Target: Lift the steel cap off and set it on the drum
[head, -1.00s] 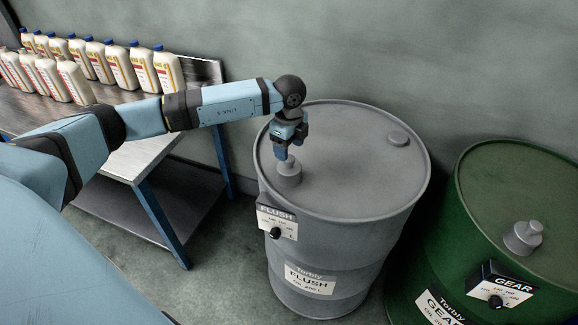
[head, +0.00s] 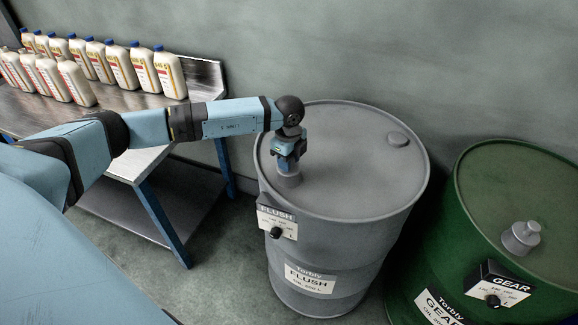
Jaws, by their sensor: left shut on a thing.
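The steel cap (head: 289,181) is a small grey fitting near the front left of the grey FLUSH drum's top (head: 345,180). My left gripper (head: 288,170) points straight down and is shut on the cap's upper knob, which its fingers hide. The lower grey part still shows on the drum top, and I see no gap beneath it. My right gripper is not in view.
Several white bottles (head: 120,66) line the bench (head: 205,80) at left.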

